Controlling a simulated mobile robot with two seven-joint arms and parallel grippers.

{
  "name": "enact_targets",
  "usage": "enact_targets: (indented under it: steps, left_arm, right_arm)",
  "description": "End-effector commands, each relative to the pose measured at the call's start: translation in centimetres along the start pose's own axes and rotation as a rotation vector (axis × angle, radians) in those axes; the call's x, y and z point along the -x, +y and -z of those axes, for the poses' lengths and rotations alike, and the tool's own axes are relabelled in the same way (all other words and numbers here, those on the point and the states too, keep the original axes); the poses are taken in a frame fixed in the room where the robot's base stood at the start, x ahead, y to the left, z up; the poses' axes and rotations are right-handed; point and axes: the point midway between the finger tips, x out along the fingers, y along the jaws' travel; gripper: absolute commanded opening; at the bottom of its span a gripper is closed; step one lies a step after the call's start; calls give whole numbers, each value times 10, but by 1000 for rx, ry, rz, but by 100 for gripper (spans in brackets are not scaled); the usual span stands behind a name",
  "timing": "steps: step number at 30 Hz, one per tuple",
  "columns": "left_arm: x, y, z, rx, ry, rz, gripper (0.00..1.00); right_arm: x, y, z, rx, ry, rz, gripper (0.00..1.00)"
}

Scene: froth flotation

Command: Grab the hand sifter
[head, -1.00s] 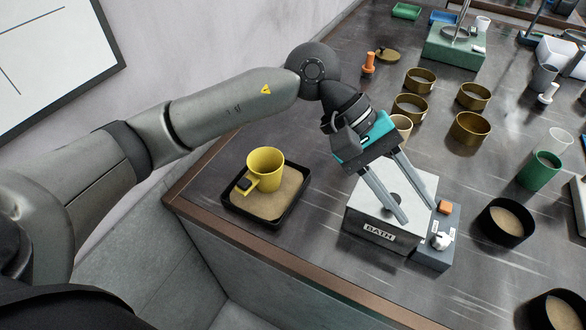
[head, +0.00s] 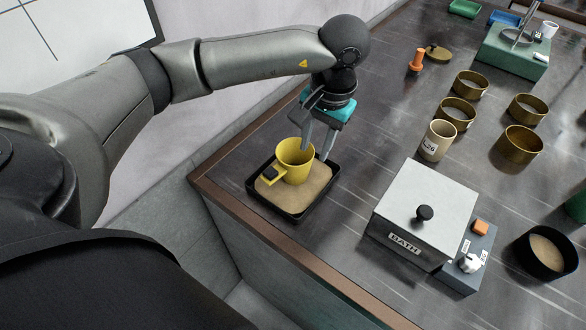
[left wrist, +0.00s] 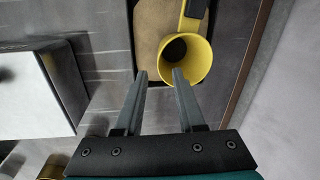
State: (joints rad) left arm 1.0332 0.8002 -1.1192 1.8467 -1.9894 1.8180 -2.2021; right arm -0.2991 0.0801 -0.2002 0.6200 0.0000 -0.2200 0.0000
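The hand sifter is a yellow cup (head: 293,164) with a side handle and a dark piece on it. It stands upright on sand in a black tray (head: 293,213). My left gripper (head: 315,155) points down at the sifter's far right side, open and empty. In the left wrist view the sifter (left wrist: 200,64) lies just beyond the fingertips (left wrist: 159,76); one fingertip overlaps its rim in the picture. Whether it touches the rim, I cannot tell. My right gripper is not in view.
A white box marked BATH (head: 425,210) with a black knob stands right of the tray. A beige cup (head: 437,141) and several brass rings (head: 520,145) stand behind it. The table's wooden edge (head: 225,210) runs close to the tray.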

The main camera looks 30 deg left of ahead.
Motion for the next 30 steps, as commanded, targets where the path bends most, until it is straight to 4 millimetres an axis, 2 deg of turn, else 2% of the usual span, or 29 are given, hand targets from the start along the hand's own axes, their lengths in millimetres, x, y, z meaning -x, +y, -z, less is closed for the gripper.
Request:
enact_targets:
  steps: [3,10,18,27,30]
  left_arm:
    - [-16,0,0,2,-2,-1,38]
    - [-32,-1,-2,2,-2,-1,38]
    - [-69,-2,-4,2,-1,-3,38]
    - [-74,-2,-4,1,0,-2,38]
    - [-74,-2,-4,1,0,-2,27]
  right_arm:
    - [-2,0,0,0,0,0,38]
    - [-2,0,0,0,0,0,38]
    - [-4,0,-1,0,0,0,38]
    - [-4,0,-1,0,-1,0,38]
    - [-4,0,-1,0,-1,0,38]
